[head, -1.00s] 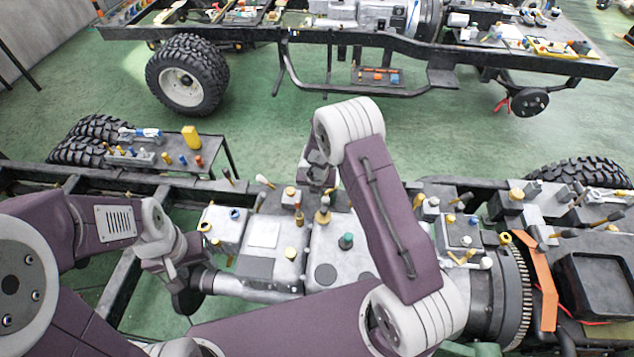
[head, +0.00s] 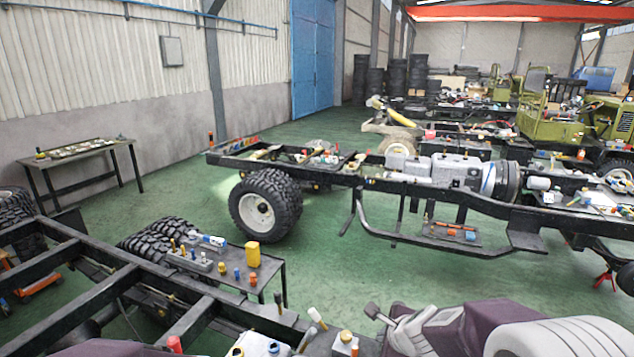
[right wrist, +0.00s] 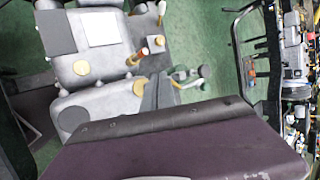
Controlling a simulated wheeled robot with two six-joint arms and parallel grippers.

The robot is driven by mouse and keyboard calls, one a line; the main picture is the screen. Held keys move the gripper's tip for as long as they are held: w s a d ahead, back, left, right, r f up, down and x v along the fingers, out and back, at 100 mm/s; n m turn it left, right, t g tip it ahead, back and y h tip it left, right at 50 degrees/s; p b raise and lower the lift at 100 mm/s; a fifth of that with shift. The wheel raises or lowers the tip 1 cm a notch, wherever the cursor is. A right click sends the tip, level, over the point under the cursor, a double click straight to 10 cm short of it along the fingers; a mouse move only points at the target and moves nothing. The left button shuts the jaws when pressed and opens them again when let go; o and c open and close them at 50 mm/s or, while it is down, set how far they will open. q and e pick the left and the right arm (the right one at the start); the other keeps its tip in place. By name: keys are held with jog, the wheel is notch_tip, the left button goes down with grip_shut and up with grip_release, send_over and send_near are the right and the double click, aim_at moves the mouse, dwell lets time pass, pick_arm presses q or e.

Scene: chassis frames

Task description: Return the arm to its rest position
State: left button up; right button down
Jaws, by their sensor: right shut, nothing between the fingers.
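My right gripper (head: 377,313) shows at the bottom of the head view, right of centre. It is shut and empty, with its fingers pointing left. My purple and grey right arm (head: 480,330) runs behind it to the right edge. The gripper is above the near chassis, close to several capped parts such as a yellow-topped one (head: 345,338). In the right wrist view my purple arm link fills the lower part, with grey engine housings (right wrist: 90,70) beyond it. My left gripper does not show.
The near chassis frame (head: 95,265) crosses the lower left. A small bench (head: 268,274) holds a yellow container (head: 252,254). A second chassis (head: 480,208) with a big tyre (head: 265,205) stands beyond. A side table (head: 88,150) is by the wall.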

jog(key=s+d+f+n+g, duration=0.1)
jog(key=s+f+n+g, duration=0.2)
jog(key=s+n, duration=0.6)
jog(key=s+d+f+n+g+h, duration=0.1)
jog(key=s+f+n+g, duration=0.2)
jog(key=s+n, duration=0.6)
jog(key=f+n, duration=0.1)
jog(key=n, duration=0.2)
jog(key=shift+s+d+f+n, duration=0.25)
jog(key=shift+s+f+n, duration=0.05)
jog(key=shift+s+f, duration=0.1)
